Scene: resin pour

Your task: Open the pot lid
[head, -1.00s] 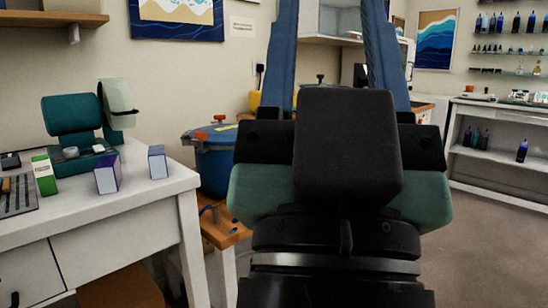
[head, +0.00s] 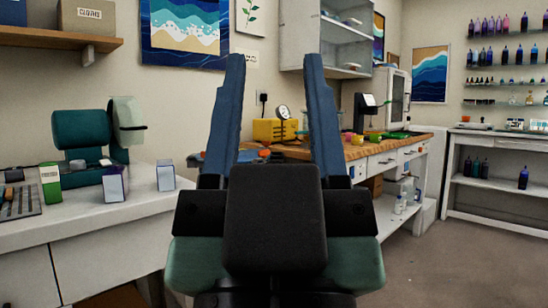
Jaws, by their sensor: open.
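My gripper (head: 274,62) is in the middle of the head view, its two blue fingers pointing up and spread apart with nothing between them. The blue pot lid (head: 246,156) is mostly hidden behind my gripper; a strip of it shows low between the fingers. An orange clamp or knob (head: 263,153) shows on it. The pot's body is hidden by my gripper. I cannot tell how far the fingers are from the lid, or whether the lid is seated.
A white table (head: 70,235) with small boxes and a teal machine (head: 85,140) stands at left. A wooden workbench (head: 385,150) with a yellow device (head: 275,130) is behind. White shelving (head: 490,165) is at right. The floor (head: 450,250) at right is clear.

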